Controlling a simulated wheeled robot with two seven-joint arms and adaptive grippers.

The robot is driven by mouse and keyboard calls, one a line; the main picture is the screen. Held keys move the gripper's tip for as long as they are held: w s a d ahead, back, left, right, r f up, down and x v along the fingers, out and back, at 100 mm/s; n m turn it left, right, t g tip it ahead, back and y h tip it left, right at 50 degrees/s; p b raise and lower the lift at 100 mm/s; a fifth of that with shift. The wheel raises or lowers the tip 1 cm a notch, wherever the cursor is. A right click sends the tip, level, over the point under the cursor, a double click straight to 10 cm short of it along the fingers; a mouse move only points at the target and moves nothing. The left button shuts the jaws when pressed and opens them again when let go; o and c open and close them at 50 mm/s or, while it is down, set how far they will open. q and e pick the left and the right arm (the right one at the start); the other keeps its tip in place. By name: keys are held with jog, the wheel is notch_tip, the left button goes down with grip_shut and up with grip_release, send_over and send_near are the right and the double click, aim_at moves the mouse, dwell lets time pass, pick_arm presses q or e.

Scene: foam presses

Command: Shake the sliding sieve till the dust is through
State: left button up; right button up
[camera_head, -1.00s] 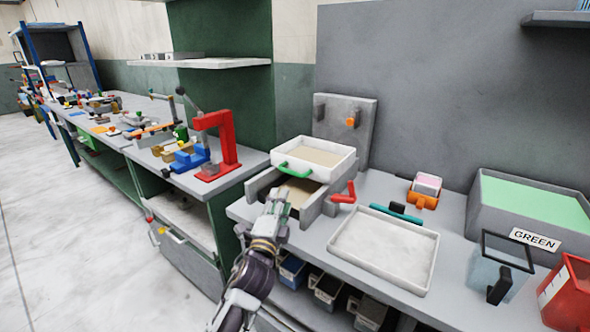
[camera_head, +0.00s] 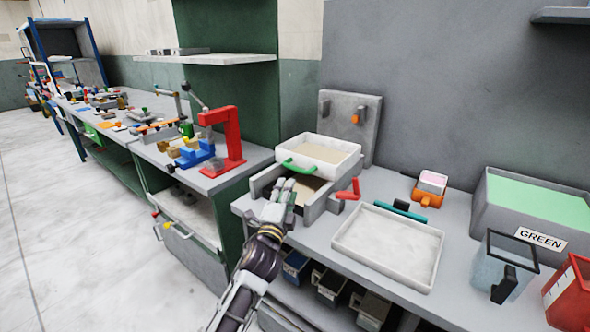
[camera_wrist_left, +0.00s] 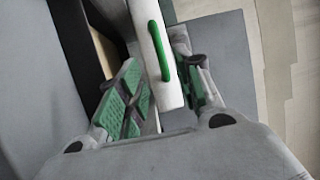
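The sliding sieve (camera_head: 322,153) is a white tray with tan material in it and a green handle (camera_head: 300,167) on its front wall. It sits on a grey frame (camera_head: 263,190) with a tan area below. My left gripper (camera_head: 287,187) is just in front of and below the handle. In the left wrist view, the sieve's white front wall (camera_wrist_left: 166,88) and green handle (camera_wrist_left: 161,52) show between the open green-padded fingers (camera_wrist_left: 160,90). The fingers look apart from the handle; contact cannot be told. My right gripper is not in view.
A red crank (camera_head: 348,190) sticks out at the frame's right. A white tray (camera_head: 388,247) lies on the bench to the right, with a teal-handled tool (camera_head: 400,210) behind it. A grey bin marked GREEN (camera_head: 530,205) stands far right. A red press (camera_head: 228,140) stands left.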

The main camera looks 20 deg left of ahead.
aim_at(295, 168)
pick_arm(q)
jog(key=w, duration=0.3)
jog(key=w+r, duration=0.1)
jog(key=w, duration=0.6)
jog(key=shift+a+r, duration=0.25)
jog(key=shift+r, duration=0.15)
jog(key=shift+w+b, duration=0.3)
jog(key=shift+w, duration=0.05)
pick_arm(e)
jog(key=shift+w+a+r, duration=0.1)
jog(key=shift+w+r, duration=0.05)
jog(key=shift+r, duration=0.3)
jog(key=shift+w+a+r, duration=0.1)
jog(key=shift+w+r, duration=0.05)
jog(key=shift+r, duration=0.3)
pick_arm(q)
jog(key=shift+r, duration=0.1)
grip_shut()
